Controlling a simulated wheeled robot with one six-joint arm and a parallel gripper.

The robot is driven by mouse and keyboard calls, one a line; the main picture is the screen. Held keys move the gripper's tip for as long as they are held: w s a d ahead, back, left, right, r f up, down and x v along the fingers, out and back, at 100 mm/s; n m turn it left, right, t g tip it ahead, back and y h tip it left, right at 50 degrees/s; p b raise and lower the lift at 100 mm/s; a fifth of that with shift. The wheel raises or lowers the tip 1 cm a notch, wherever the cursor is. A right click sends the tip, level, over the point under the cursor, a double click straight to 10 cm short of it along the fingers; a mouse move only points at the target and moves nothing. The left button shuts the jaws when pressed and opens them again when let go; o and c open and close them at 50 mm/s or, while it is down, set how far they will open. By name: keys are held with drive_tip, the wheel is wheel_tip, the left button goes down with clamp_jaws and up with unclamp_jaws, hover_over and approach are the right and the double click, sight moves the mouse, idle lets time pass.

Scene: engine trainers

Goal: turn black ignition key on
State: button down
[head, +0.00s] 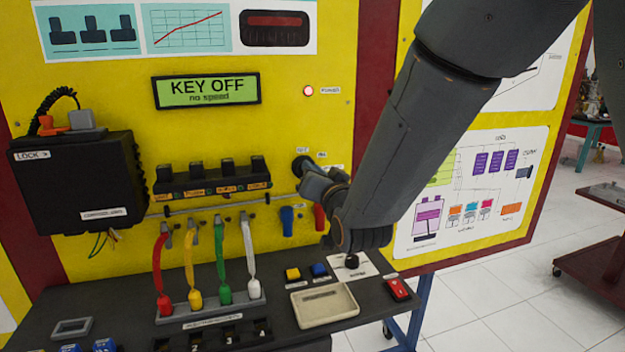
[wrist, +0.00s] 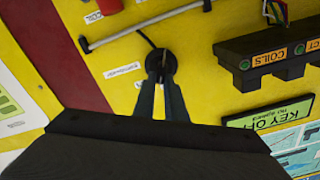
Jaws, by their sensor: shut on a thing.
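The black ignition switch (head: 299,164) sits on the yellow panel, right of the coil row. In the wrist view its round black body (wrist: 160,62) shows at the fingertips. My gripper (head: 306,172) is at the switch, and in the wrist view its two narrow fingers (wrist: 160,82) are close together on the black key. The key itself is mostly hidden between the fingers, so its angle cannot be told. The green display (head: 207,90) reads "KEY OFF" and "no speed". A red lamp (head: 308,91) right of the display is lit.
A row of black coils (head: 212,177) is left of the switch. Blue (head: 287,218) and red (head: 320,217) parts hang below it. The bench holds a beige tray (head: 325,306), coloured buttons (head: 293,274) and a red switch (head: 399,290). Open floor lies to the right.

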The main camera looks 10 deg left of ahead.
drive_tip(key=m+b, duration=0.1)
drive_tip(key=m, duration=0.1)
drive_tip(key=m+b, duration=0.4)
drive_tip(key=shift+w+d+f+m, duration=0.15)
drive_tip(key=shift+d+f+m, duration=0.1)
drive_tip(key=shift+f+m, duration=0.15)
idle(0.4)
drive_tip(key=c, duration=1.8)
unclamp_jaws()
drive_tip(key=shift+r, duration=0.1)
drive_tip(key=b+v, duration=0.2)
drive_tip(key=v, duration=0.6)
